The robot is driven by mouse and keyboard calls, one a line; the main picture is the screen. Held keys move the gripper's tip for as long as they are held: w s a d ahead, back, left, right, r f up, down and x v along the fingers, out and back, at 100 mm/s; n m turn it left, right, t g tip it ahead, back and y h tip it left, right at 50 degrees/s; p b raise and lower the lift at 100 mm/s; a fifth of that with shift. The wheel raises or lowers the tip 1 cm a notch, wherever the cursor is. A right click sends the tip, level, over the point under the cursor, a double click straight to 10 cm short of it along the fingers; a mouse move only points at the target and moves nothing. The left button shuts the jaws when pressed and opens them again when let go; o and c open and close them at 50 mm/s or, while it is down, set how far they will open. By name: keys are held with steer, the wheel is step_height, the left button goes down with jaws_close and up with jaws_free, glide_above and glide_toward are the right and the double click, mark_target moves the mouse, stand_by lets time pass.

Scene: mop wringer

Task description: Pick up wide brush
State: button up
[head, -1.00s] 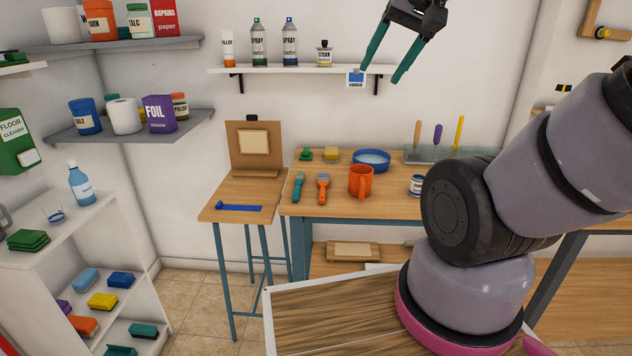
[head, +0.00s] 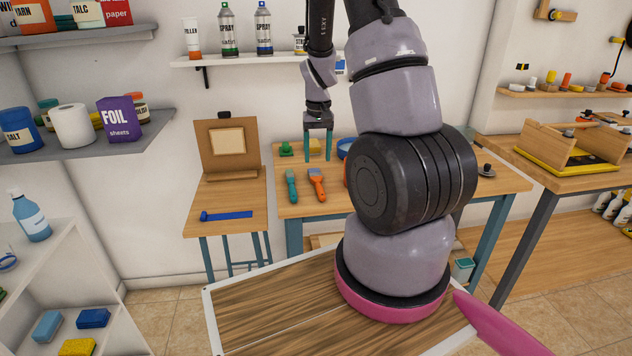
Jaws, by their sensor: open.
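Two brushes lie side by side on the wooden worktable (head: 400,200), near its left front. The orange brush (head: 317,185) looks broader than the teal-handled brush (head: 291,187) to its left, so it appears to be the wide brush. My gripper (head: 317,159) points down with its two teal fingers apart and nothing between them. In the picture it is just above the orange brush, apart from it; its exact height over the table is hard to tell.
A green item (head: 285,149) and a blue bowl (head: 344,148) are near the gripper. My arm hides most of the table's middle. A small side table (head: 225,195) holds a blue tool (head: 227,215) and an easel board (head: 226,145). A shelf (head: 240,60) with bottles hangs behind.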

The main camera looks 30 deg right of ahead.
mark_target(321, 189)
steer(key=f, duration=0.8)
steer(key=d+f, duration=0.1)
steer(key=f, duration=0.3)
jaws_close()
